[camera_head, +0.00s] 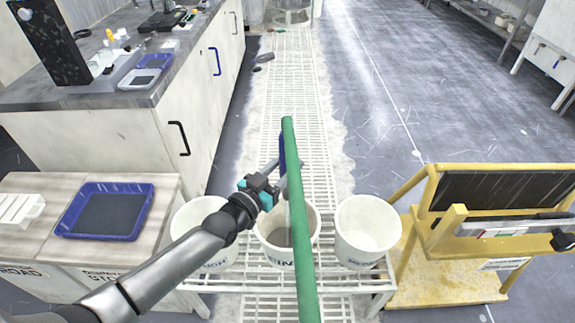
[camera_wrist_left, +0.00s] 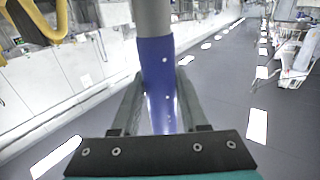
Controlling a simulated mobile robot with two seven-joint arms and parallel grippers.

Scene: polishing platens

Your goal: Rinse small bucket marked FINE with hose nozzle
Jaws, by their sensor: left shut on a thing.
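My left gripper (camera_head: 279,181) is shut on the hose nozzle by its blue sleeve (camera_head: 282,155), above the middle bucket. In the left wrist view the blue sleeve (camera_wrist_left: 158,80) stands between the two fingers, with a grey tube above it. The green hose (camera_head: 296,200) runs down the head view in front of the nozzle and middle bucket. The white middle bucket (camera_head: 270,248) stands upright on the rack; its marking is partly covered, with letters like "INE" showing. I cannot tell whether water is flowing. My right gripper is not in view.
White buckets stand left (camera_head: 190,215) and right (camera_head: 367,232) of the middle one on a white wire rack (camera_head: 220,281). A blue tray (camera_head: 105,211) lies on the left cabinet. A yellow stand (camera_head: 440,285) is at right. The grated floor strip (camera_head: 295,75) beyond is mostly clear.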

